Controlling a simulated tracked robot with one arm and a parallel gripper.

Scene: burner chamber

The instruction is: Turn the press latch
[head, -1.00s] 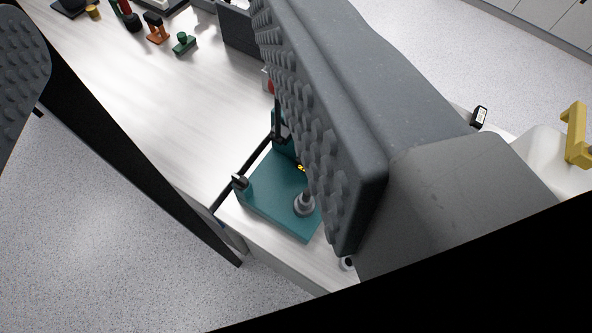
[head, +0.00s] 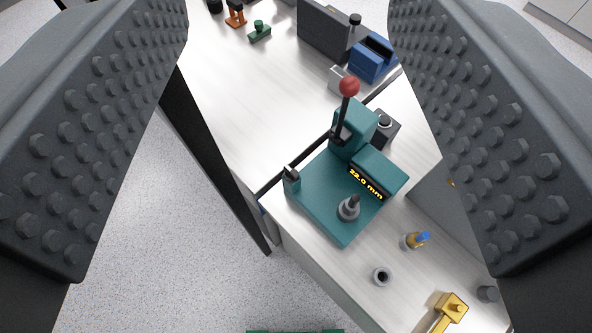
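A teal press (head: 322,200) stands on the white worktop, between my two fingers in the picture and beyond them. It has a black lever with a red ball knob (head: 349,86), standing up and tilted slightly. A display on it reads 22.0 mm (head: 366,182). A grey post (head: 349,207) rises from its base plate. A small upright piece with a dark top (head: 292,179) sits at the left corner of the base; I cannot tell whether it is the latch. My gripper (head: 288,150) is wide open and empty, with its studded fingers at both sides.
On the worktop (head: 262,110), a blue device (head: 373,58) and a dark grey box (head: 325,28) stand behind the press. Open floor lies left.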

